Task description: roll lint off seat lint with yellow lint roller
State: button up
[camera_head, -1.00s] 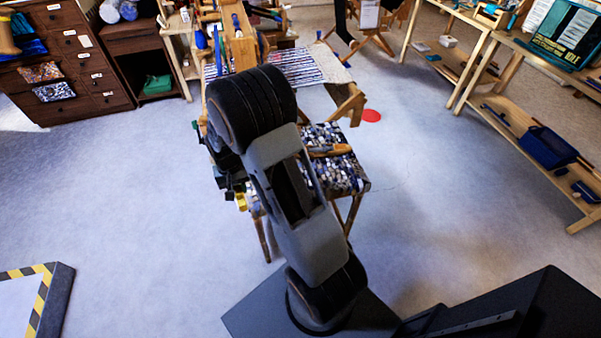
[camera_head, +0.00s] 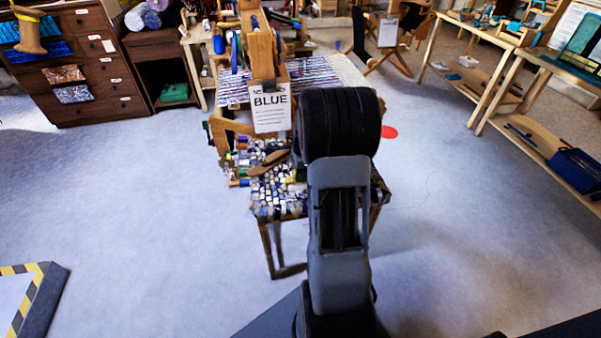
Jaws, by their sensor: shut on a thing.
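The seat (camera_head: 280,200) is a wooden stool or bench with a woven blue, white and black checked top, in front of the loom. My arm stands in front of its right part. I cannot make out lint on it at this size. My gripper is hidden behind my own arm, so I cannot see its fingers. The yellow lint roller cannot be clearly made out; a small yellow-green patch shows beside my arm, but I cannot tell what it is.
A wooden brush-like tool (camera_head: 270,162) and several spools (camera_head: 241,182) lie on the seat. Behind it stands a loom with striped cloth (camera_head: 316,70) and a "BLUE" card (camera_head: 269,108). Shelves (camera_head: 540,140) stand at right, drawers (camera_head: 75,75) at back left.

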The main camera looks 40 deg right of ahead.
aim_at(299, 188)
jog(key=shift+r, duration=0.1)
notch_tip(299, 188, down, 8)
jog(key=b, duration=0.4)
jog(key=shift+w+a, duration=0.1)
jog(key=w+d, duration=0.1)
jog(key=w, duration=0.1)
jog(key=w+d+p, duration=0.1)
jog(key=w, duration=0.2)
jog(key=w+d+r+p, duration=0.1)
jog(key=w+d, duration=0.1)
jog(key=w, duration=0.1)
jog(key=shift+w+d+p, duration=0.35)
jog(key=shift+w+p, duration=0.05)
jog(key=shift+w, duration=0.45)
jog(key=shift+f+b, duration=0.3)
jog(key=shift+f, duration=0.35)
jog(key=shift+s, duration=0.1)
dwell(1.0)
jog(key=shift+s+a, duration=0.3)
jog(key=shift+s, duration=0.3)
jog(key=shift+s+a, duration=0.3)
jog(key=shift+s, duration=0.3)
jog(key=shift+s+a, duration=0.3)
jog(key=shift+s, duration=0.3)
